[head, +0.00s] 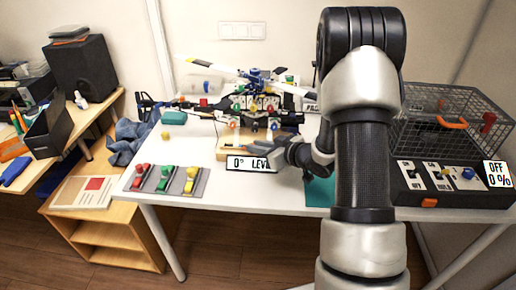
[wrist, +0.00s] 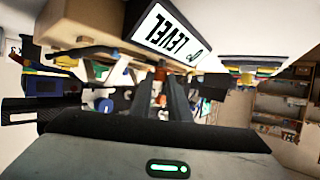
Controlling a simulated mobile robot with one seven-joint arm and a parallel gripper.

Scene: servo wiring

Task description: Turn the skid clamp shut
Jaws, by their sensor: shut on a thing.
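My gripper (head: 290,152) is low over the table, at the right end of the wooden base under the model helicopter (head: 255,100). In the wrist view its dark fingers (wrist: 162,98) are shut around a small orange part (wrist: 159,88), which looks like the skid clamp's handle. The fingers and arm hide most of the clamp, so I cannot tell its angle. The wooden base (head: 228,143) also shows large in the wrist view (wrist: 85,25). A sign reading "0° LEVEL" (head: 248,164) stands in front of it.
Red, green and yellow blocks lie on grey strips (head: 165,181) at the front left. A teal case (head: 174,118) lies behind them. A wire cage (head: 450,120) over a control panel reading "OFF 0 %" (head: 497,174) stands at the right. A teal mat (head: 318,194) lies beside my arm.

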